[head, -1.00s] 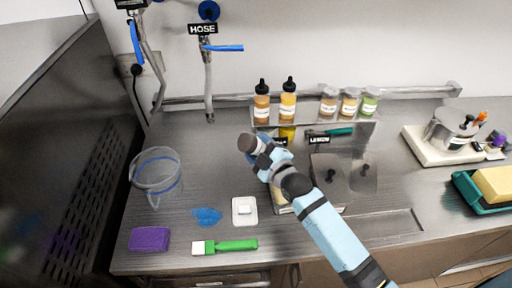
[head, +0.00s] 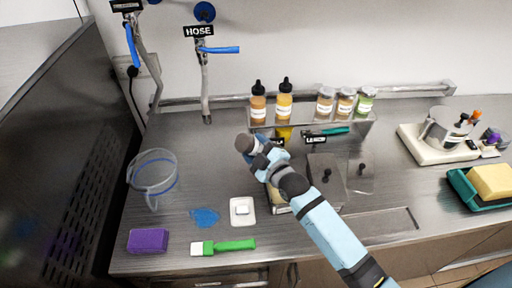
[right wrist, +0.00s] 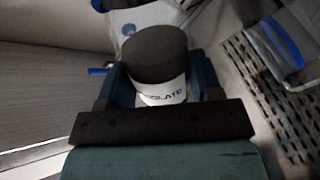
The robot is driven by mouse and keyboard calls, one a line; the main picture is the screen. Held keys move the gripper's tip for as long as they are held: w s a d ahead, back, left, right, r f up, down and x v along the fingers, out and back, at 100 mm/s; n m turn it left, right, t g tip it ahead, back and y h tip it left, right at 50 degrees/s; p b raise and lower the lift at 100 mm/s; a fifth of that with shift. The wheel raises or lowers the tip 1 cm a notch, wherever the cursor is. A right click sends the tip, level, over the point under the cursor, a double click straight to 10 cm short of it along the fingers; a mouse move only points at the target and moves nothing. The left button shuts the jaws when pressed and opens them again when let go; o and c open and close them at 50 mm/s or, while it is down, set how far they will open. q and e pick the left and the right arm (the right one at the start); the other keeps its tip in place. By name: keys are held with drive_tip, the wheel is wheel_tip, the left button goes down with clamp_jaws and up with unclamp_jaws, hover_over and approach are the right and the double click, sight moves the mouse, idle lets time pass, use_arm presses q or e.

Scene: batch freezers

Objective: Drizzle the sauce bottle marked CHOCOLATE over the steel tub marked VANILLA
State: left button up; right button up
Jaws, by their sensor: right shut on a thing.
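Below my arm an open steel tub with pale contents (head: 277,197) shows in part. Its marking cannot be read, so I cannot tell whether it is VANILLA. My left gripper is out of view.
Lidded tubs (head: 327,178) stand right of the open tub, near a LEMON sign (head: 316,139). Sauce bottles (head: 284,104) and jars (head: 345,104) line the back shelf. A clear jug (head: 153,180), purple sponge (head: 148,240) and green brush (head: 230,245) lie left.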

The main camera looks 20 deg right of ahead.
drive_tip(key=shift+s+a+r+p, duration=0.15)
drive_tip(key=shift+s+p, duration=0.25)
drive_tip(key=shift+s, duration=0.3)
drive_tip(key=shift+s+a+f+p, duration=0.1)
drive_tip(key=shift+s+p, duration=0.25)
drive_tip(key=shift+s, duration=0.35)
drive_tip(key=shift+s+a, duration=0.1)
drive_tip(key=shift+s, duration=0.6)
drive_tip(key=shift+s+p, duration=0.1)
drive_tip(key=shift+p, duration=0.2)
drive_tip(key=s, duration=0.4)
drive_tip(key=shift+a, duration=0.35)
